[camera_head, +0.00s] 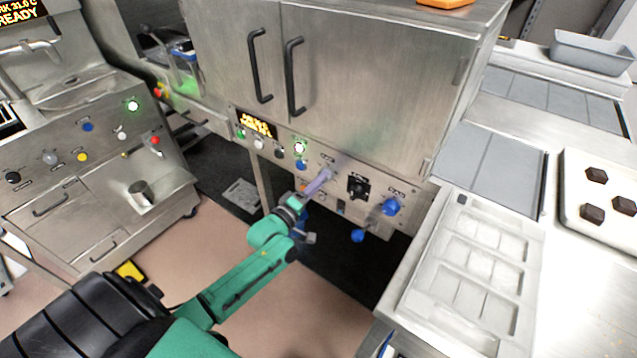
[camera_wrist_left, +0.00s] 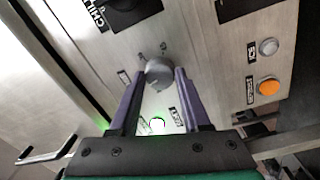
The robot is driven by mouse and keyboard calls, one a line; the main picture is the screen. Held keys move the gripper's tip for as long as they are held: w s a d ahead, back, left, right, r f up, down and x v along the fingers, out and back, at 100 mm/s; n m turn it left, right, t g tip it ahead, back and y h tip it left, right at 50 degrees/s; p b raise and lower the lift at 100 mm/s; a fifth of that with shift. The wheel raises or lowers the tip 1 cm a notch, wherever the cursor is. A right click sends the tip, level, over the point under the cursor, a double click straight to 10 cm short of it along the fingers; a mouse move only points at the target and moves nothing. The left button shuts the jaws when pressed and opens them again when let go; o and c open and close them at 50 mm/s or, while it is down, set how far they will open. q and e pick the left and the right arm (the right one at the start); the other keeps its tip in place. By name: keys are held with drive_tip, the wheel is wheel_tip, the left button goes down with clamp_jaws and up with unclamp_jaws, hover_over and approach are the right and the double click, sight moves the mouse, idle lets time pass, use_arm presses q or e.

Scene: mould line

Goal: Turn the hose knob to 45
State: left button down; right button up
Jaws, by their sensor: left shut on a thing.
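The hose knob is a round grey knob (camera_wrist_left: 158,74) on the steel control panel of the cabinet. It sits between the two purple fingers of my left gripper (camera_wrist_left: 157,80) in the left wrist view. The fingertips are against its sides. In the head view my left gripper (camera_head: 319,181) reaches the panel from below left and hides the knob. Small marks show around the knob in the wrist view, but I cannot read its setting. My right gripper is not in view.
Right of my left gripper, a black switch (camera_head: 358,187) and blue-handled valves (camera_head: 390,206) stick out from the panel. Black door handles (camera_head: 294,76) are higher up. A white mould (camera_head: 468,262) lies on the right-hand counter.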

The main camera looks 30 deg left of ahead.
use_arm(q)
drive_tip(key=m, duration=0.9)
drive_tip(key=m+b, duration=0.1)
drive_tip(key=m, duration=0.8)
drive_tip(key=m+g, duration=0.1)
drive_tip(key=m, duration=0.8)
drive_tip(key=shift+a+r, duration=0.1)
drive_tip(key=shift+a, duration=0.2)
drive_tip(key=shift+c, duration=1.8)
unclamp_jaws()
drive_tip(key=s+a+b, duration=0.2)
drive_tip(key=s, duration=1.2)
drive_tip(key=shift+s+a+r, duration=0.15)
drive_tip(key=shift+r, duration=0.2)
drive_tip(key=shift+f, duration=0.1)
